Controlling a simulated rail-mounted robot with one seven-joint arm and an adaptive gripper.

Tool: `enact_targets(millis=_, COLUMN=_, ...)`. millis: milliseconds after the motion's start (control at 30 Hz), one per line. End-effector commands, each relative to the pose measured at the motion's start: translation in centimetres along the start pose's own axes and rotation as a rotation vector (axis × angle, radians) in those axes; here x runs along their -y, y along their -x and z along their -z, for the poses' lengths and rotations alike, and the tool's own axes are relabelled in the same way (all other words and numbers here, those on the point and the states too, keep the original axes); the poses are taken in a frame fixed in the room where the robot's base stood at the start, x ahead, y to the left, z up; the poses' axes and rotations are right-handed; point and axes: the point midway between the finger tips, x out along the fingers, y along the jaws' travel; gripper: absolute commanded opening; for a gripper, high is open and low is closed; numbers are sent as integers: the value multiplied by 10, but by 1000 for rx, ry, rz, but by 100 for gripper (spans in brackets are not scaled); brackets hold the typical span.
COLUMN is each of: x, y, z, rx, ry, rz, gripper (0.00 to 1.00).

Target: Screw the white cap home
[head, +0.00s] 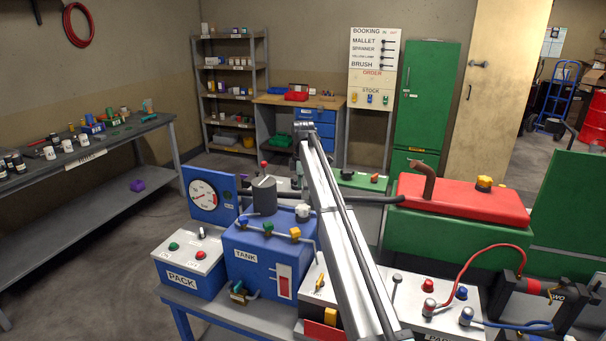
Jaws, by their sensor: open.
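A white knobbed cap (303,212) sits on top of the blue tank (246,272), at the tank's right rear. At this size I cannot tell how far it is screwed down or whether it sits level. My pale arm link rises from the bottom edge, passes just right of the cap and ends in a dark joint above and behind the tank. I cannot make out my gripper or its fingers; they are not visible beyond that joint.
A grey cylinder (264,196) stands on the tank, with a pressure gauge (204,195) behind it to the left. The pack box (189,262) is left of the tank. A red lid with a bent pipe (465,198) lies right. Cables run at lower right.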

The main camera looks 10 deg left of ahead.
Motion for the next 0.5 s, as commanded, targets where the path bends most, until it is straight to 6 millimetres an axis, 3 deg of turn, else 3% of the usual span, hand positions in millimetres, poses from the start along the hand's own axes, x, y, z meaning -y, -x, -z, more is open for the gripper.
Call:
enact_targets(millis=200, x=1, y=-38, z=0, rx=0, ry=0, rz=2, gripper=81)
enact_targets(millis=500, x=0, y=-72, z=0, rx=0, ry=0, rz=0, gripper=81)
